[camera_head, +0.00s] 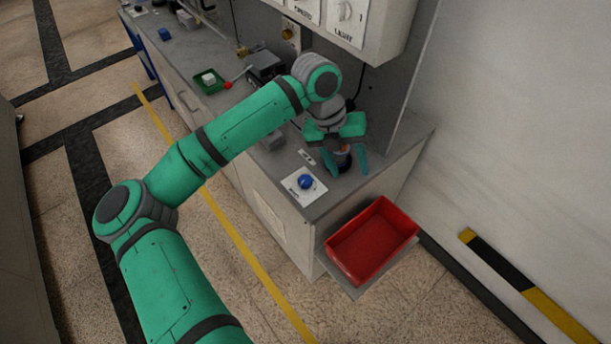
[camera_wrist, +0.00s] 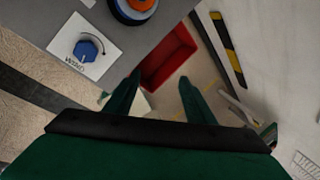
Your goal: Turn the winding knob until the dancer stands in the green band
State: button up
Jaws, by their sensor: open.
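The winding knob (camera_head: 305,181) is blue and sits on a white plate at the near end of the bench. In the wrist view the blue knob (camera_wrist: 86,49) is at upper left, on a plate with a curved mark and partly legible lettering. My gripper (camera_head: 348,163) is open above the bench end, right of the knob and apart from it. In the wrist view its two fingers (camera_wrist: 160,77) are spread with nothing between them. I cannot make out the dancer or the green band in either view.
An orange, blue and black round object (camera_wrist: 135,8) stands on the bench close to my gripper. A red bin (camera_head: 372,240) sits low at the bench end. A green tray (camera_head: 209,80) and a red-tipped lever (camera_head: 228,85) lie farther back. A wall rises at right.

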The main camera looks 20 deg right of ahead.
aim_at(305, 179)
jog(key=w+a+n+t+y, duration=0.2)
jog(key=w+a+y, duration=0.1)
jog(key=w+a, duration=0.5)
jog(key=f, duration=0.3)
jog(key=s+f, duration=0.1)
jog(key=f, duration=0.6)
jog(key=shift+s+a, duration=0.2)
jog(key=shift+a, duration=0.15)
jog(key=shift+r, duration=0.1)
jog(key=shift+m, duration=0.3)
jog(key=c, duration=1.1)
